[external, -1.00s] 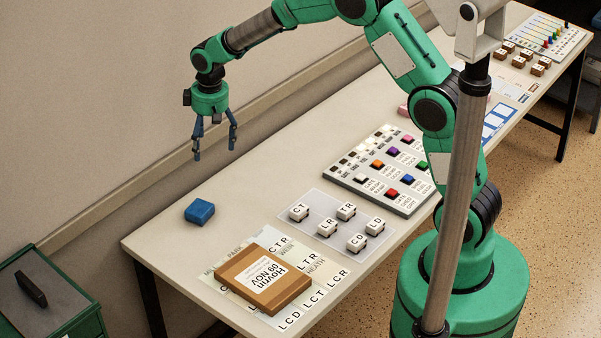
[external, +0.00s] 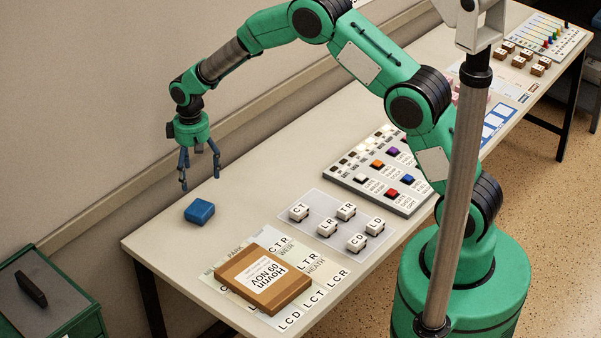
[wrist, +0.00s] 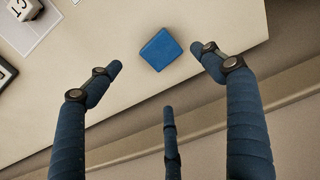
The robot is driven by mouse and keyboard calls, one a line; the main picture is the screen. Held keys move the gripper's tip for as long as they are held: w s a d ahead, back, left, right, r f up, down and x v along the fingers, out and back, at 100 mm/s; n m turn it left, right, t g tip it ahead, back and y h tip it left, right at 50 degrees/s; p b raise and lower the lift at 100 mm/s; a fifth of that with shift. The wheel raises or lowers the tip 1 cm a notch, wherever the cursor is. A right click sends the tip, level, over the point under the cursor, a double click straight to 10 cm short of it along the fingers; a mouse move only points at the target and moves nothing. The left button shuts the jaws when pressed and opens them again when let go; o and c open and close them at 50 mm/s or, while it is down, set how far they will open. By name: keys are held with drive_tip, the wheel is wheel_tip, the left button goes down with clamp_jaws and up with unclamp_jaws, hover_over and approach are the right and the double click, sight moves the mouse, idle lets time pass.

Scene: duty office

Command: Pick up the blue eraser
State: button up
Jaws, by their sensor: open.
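The blue eraser (external: 199,211) lies flat on the table near its left end, a small block with nothing on it. In the wrist view the eraser (wrist: 161,49) shows beyond the fingertips, between the left and right fingers in the picture. My gripper (external: 199,180) is open and empty, pointing down above the table, above and apart from the eraser. In the wrist view my gripper (wrist: 160,62) has its blue fingers spread, with a further finger low in the middle.
A brown box (external: 262,280) lies on a lettered sheet, beside a clear mat (external: 325,243) with several white labelled blocks. A grey board (external: 373,181) with coloured buttons lies further right. The table (external: 165,238) is bare around the eraser. The wall runs along the far edge.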

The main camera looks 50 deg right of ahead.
sight(199, 207)
drive_tip(key=shift+f+b, duration=0.35)
drive_tip(key=shift+f, duration=3.95)
drive_tip(key=shift+a+f+b, duration=0.15)
drive_tip(key=shift+f+b, duration=0.15)
drive_tip(key=shift+f, duration=2.25)
drive_tip(key=shift+c, duration=0.2)
drive_tip(key=c, duration=1.2)
